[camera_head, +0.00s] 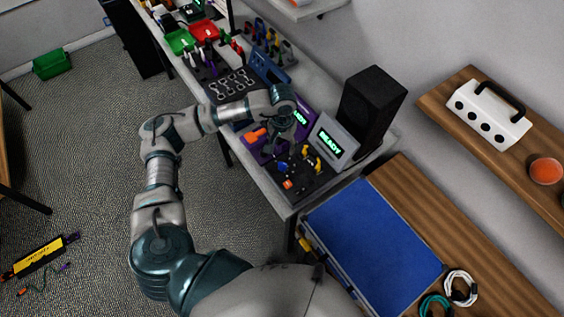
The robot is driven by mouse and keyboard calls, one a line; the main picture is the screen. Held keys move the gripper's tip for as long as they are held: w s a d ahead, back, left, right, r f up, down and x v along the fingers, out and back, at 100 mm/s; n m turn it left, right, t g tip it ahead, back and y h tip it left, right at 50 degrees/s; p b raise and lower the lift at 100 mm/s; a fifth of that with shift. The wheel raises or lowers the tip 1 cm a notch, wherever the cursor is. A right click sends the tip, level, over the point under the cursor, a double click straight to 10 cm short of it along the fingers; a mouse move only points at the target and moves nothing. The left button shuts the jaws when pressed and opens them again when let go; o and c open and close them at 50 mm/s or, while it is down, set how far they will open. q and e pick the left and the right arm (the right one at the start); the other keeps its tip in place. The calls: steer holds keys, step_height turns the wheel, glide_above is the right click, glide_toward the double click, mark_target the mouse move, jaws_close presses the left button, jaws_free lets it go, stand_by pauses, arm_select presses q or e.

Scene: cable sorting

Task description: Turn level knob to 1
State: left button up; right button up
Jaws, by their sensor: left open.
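A dark control panel (312,186) with a small blue part (283,168), an orange part (287,184) and yellow parts (307,153) lies near the bench's front end. A grey display reading READY (331,139) stands behind it. Beside it is a purple unit with an orange handle (255,135) and its own lit screen (300,117). I cannot tell which part is the level knob or its setting. My left gripper (272,150) is open and points down over the purple unit, close to the dark panel's left edge; its fingertips are small and partly hidden. My right gripper is not in view.
A black speaker (371,105) stands right behind the displays. A metal plate with wrenches (233,84) and red and green bins (203,31) are farther along the bench. A blue mat (374,245) and coiled cables (460,288) lie on the wooden table at the lower right.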

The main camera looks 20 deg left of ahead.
mark_target(282, 163)
arm_select(q)
step_height(282, 163, down, 13)
steer(key=shift+r+p, duration=0.2)
steer(key=shift+p, duration=0.7)
jaws_close()
